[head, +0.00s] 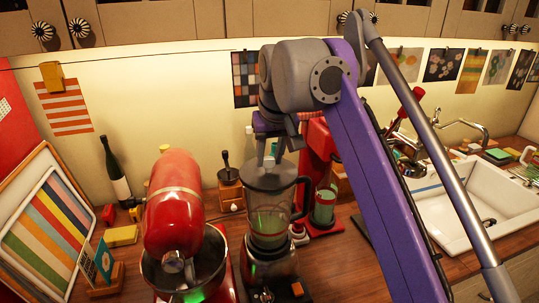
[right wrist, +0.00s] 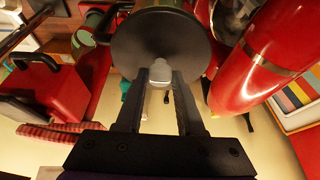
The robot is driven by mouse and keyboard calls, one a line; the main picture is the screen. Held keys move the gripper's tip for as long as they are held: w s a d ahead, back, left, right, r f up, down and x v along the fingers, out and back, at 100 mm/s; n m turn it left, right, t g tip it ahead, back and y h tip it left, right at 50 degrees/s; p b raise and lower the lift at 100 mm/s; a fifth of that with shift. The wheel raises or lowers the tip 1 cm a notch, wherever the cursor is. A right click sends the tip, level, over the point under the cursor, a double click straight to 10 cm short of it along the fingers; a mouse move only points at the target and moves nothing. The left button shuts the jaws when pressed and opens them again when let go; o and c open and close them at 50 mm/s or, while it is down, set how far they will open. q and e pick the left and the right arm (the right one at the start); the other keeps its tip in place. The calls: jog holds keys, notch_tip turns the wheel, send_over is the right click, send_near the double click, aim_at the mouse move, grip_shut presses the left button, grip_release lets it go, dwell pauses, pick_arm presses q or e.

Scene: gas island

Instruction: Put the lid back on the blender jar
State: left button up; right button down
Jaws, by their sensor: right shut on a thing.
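The blender jar (head: 268,222) is see-through with green in its lower part, and it stands upright on its dark base (head: 270,268) on the counter. The dark round lid (head: 268,178) is level at the top of the jar; I cannot tell whether it is fully seated. My right gripper (head: 268,158) comes down from above and is shut on the lid's knob. In the right wrist view the black lid (right wrist: 160,32) shows beyond the fingers (right wrist: 160,80), with its pale knob (right wrist: 160,72) between them. My left gripper is not in view.
A red stand mixer (head: 172,215) with a metal bowl is close to the left of the blender. A red machine (head: 318,165) stands close to the right, behind. A wooden box (head: 230,187) and a bottle (head: 115,170) are at the back. A white sink (head: 470,205) is at the right.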

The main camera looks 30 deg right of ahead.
dwell(0.6)
jog(key=shift+c, duration=2.2)
grip_release()
jog(key=shift+o, duration=0.3)
jog(key=o, duration=0.4)
